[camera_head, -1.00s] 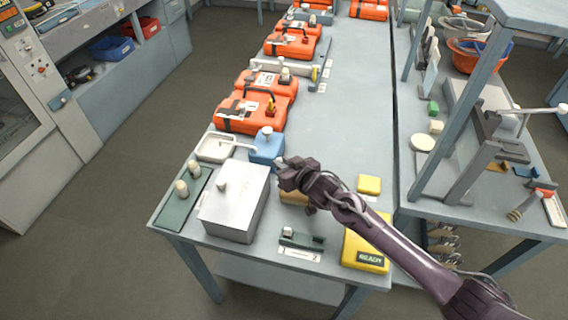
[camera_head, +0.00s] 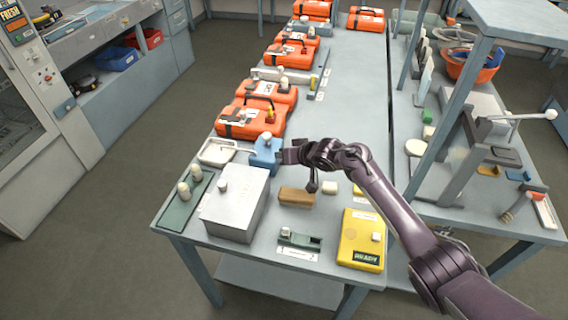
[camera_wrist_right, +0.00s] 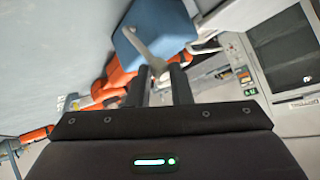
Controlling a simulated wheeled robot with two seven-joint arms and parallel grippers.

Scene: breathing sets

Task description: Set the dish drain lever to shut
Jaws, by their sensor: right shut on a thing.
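The blue drain block (camera_head: 265,158) stands on the bench beside the shallow white dish (camera_head: 217,152), with a pale knob on top and a pale rod reaching over the dish. My right gripper (camera_head: 281,156) is at the block's right side. In the right wrist view, the blue block (camera_wrist_right: 157,27) lies ahead, and a light grey lever (camera_wrist_right: 143,48) runs from it to between my right fingers (camera_wrist_right: 160,82). The fingers are shut on the lever's end. In the head view the gripper hides the lever. My left gripper is not in view.
A grey metal box (camera_head: 236,205), a green tray with pale knobs (camera_head: 178,217), a brown block (camera_head: 296,197) and a yellow box (camera_head: 362,240) are near the front. Orange cases (camera_head: 248,122) line the left edge behind the dish. The bench's middle strip is clear.

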